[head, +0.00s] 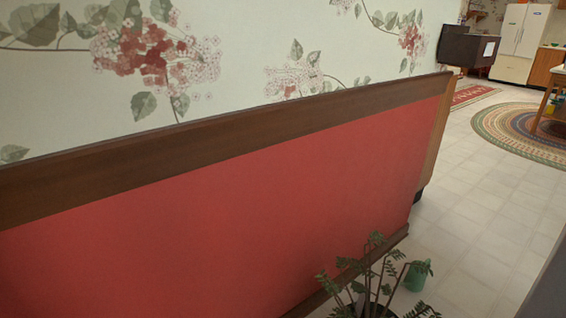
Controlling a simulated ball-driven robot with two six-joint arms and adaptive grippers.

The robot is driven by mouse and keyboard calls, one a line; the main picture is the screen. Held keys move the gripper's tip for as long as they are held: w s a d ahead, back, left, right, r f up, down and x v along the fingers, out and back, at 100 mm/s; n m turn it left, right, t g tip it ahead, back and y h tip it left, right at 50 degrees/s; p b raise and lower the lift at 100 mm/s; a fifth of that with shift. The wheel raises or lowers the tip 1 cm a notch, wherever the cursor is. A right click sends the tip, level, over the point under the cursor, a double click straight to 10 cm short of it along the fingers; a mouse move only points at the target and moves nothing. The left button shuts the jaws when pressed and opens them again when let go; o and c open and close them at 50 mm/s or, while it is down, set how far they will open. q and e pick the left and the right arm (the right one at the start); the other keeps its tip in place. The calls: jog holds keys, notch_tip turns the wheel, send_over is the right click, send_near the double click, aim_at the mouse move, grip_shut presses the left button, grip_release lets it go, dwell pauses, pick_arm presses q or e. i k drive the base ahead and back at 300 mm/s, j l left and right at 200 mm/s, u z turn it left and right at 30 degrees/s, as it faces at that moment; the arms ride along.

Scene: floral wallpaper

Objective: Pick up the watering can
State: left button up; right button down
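A small green watering can (415,277) stands on the tiled floor at the lower right of the head view. It is just right of a potted plant (372,285), whose leaves cover part of it. Its far side and much of its base are hard to make out. Neither of my grippers shows in the head view.
A red partition with a brown wooden top rail (260,130) fills the left and middle, in front of floral wallpaper (240,60). Tiled floor (480,215) lies open at the right. Farther back are an oval braided rug (520,130), a white fridge (522,40) and a wooden table (552,95).

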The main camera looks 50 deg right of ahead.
aim_at(415, 282)
jog(key=z, duration=2.7)
